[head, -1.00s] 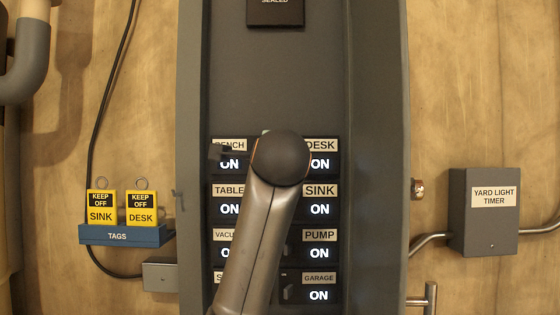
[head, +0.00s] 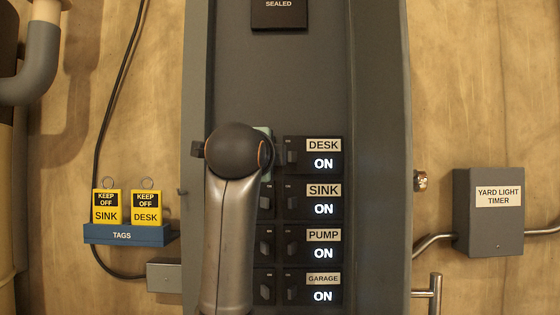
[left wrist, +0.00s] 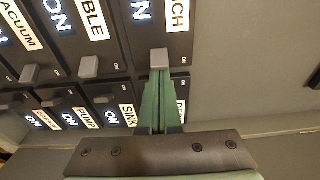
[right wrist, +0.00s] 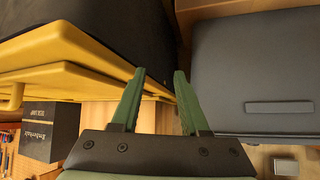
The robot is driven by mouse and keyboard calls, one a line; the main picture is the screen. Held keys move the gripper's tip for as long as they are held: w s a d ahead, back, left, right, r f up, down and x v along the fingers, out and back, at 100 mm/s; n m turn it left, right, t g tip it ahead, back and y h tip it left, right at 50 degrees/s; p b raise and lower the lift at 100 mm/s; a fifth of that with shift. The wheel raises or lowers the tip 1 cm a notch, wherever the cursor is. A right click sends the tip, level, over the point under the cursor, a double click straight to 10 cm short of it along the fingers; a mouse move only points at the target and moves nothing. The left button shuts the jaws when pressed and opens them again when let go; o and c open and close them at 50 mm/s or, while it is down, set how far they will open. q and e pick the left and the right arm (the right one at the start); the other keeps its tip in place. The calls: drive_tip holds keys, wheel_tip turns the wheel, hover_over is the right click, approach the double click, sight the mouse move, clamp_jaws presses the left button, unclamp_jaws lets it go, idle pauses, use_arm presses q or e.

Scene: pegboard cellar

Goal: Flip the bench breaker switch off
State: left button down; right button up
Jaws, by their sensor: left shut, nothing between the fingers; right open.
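The bench breaker shows at the top of the left wrist view, with its cut-off label (left wrist: 178,12) and a lit ON display (left wrist: 140,11). Its grey switch (left wrist: 160,58) sits right at the tips of my left gripper (left wrist: 157,76). The gripper is shut with nothing held; I cannot tell whether the tips touch the switch. In the head view my left arm hides the bench breaker and most of the gripper. My right gripper (right wrist: 160,72) is open and empty, away from the panel.
Neighbouring breakers DESK (head: 323,146), SINK (head: 323,190), PUMP (head: 323,235) and GARAGE (head: 323,279) all read ON. The table switch (left wrist: 88,67) is close beside the bench one. A tag holder (head: 124,235) hangs left; a yard light timer box (head: 488,230) is right.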

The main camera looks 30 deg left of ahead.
use_arm(q)
drive_tip(key=shift+s+a+m+t+h, duration=0.25)
drive_tip(key=shift+m+h, duration=0.4)
drive_tip(key=shift+h, duration=0.35)
drive_tip(key=shift+s+a+m+t+h, duration=0.3)
drive_tip(key=shift+m+h, duration=0.4)
drive_tip(key=shift+h, duration=0.3)
drive_tip(key=shift+s+a+m+t+h, duration=0.25)
drive_tip(key=shift+m+h, duration=0.4)
drive_tip(key=shift+h, duration=0.35)
use_arm(e)
drive_tip(key=shift+s+f, duration=0.1)
drive_tip(key=shift+f, duration=0.2)
use_arm(q)
drive_tip(key=shift+w+d, duration=0.1)
use_arm(e)
drive_tip(key=shift+s, duration=0.1)
